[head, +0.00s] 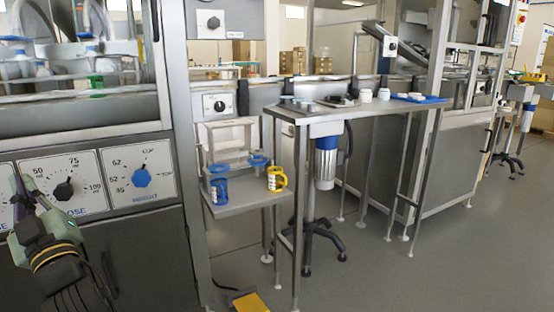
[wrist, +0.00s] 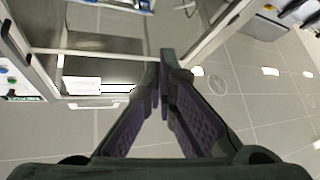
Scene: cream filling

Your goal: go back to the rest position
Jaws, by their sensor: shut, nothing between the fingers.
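My gripper (head: 20,190) is at the left edge of the head view, in front of the machine panel and close to its left dial. In the wrist view my gripper (wrist: 163,75) has its two dark fingers meeting at the tips, with nothing between them. The machine panel (head: 107,163) carries a black dial (head: 63,191) and a blue dial (head: 141,178) marked HEIGHT. Part of the panel is hidden behind my gripper and arm.
A small side shelf (head: 240,203) holds a blue mug (head: 219,191) and a yellow mug (head: 277,178). A steel table (head: 335,112) with jars and a blue tray (head: 418,98) stands to the right. A yellow pedal (head: 248,302) lies on the floor. Open floor (head: 400,285) lies at right.

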